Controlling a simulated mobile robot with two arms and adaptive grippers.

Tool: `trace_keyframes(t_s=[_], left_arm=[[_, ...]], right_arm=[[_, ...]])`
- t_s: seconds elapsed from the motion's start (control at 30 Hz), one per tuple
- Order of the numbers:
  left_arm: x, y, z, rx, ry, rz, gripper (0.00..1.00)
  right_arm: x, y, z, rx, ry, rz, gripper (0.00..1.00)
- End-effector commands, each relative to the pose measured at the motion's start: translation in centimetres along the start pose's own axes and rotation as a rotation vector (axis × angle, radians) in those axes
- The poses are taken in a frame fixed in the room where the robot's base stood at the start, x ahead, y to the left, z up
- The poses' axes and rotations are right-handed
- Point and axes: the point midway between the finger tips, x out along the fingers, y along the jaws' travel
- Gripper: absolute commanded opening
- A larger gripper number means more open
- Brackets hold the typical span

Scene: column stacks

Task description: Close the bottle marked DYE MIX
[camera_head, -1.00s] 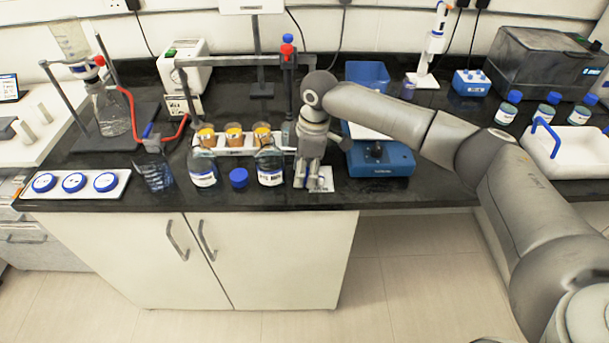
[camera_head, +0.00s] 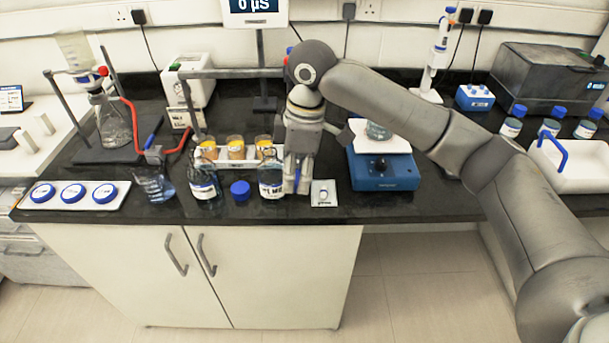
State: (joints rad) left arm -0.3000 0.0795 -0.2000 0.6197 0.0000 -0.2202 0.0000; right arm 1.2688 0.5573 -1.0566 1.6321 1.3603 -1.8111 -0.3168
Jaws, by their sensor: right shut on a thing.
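Two clear bottles with white labels stand near the bench's front edge, a left bottle (camera_head: 204,188) and a right bottle (camera_head: 270,184). Their label print is too small to read surely, so I cannot tell which is marked DYE MIX. Both necks are partly lost against the orange-topped jars behind. A blue cap (camera_head: 240,188) lies on the bench between them. My right gripper (camera_head: 297,187) points down just right of the right bottle. It is shut on a small blue thing (camera_head: 297,173), mostly hidden by the fingers. My left gripper is not in view.
A small white pad (camera_head: 323,194) lies right of my gripper. A blue stirrer (camera_head: 383,174) carries a glass vessel (camera_head: 378,131). A tray with several blue caps (camera_head: 73,193) and a beaker (camera_head: 154,184) are at left. Orange-topped jars (camera_head: 236,147) stand behind the bottles.

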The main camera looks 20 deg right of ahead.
Motion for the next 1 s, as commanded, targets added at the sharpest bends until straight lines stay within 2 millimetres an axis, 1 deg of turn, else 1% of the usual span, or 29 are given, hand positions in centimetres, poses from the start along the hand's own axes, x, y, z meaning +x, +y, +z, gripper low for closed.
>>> trace_keyframes(t_s=[0.03, 0.2, 0.3, 0.4, 0.53, 0.83, 0.87, 0.93, 1.0], left_arm=[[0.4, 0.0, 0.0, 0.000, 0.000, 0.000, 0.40], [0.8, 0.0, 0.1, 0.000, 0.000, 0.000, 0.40], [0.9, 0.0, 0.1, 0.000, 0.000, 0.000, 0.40], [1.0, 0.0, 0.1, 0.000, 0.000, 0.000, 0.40], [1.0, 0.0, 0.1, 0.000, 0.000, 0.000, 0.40], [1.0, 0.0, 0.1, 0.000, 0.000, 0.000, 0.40], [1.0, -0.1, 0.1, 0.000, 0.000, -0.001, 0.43], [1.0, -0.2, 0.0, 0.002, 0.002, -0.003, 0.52], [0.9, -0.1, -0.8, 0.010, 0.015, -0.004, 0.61]], right_arm=[[-0.2, -1.2, -0.6, -0.008, 0.002, 0.001, 0.27], [-1.6, -4.2, -1.9, -0.005, 0.002, 0.001, 0.27], [-2.2, -5.4, -2.4, -0.003, 0.002, 0.001, 0.27], [-2.5, -6.1, -2.6, 0.000, 0.001, 0.000, 0.27], [-2.7, -6.6, -2.8, 0.000, 0.000, 0.000, 0.27], [-2.8, -6.6, -2.8, 0.001, 0.000, -0.001, 0.27], [-2.7, -6.6, -2.8, 0.001, 0.000, -0.001, 0.27], [-2.8, -6.6, -2.8, 0.000, 0.000, -0.001, 0.27], [-2.8, -6.5, -3.0, -0.001, 0.000, -0.002, 0.27]])
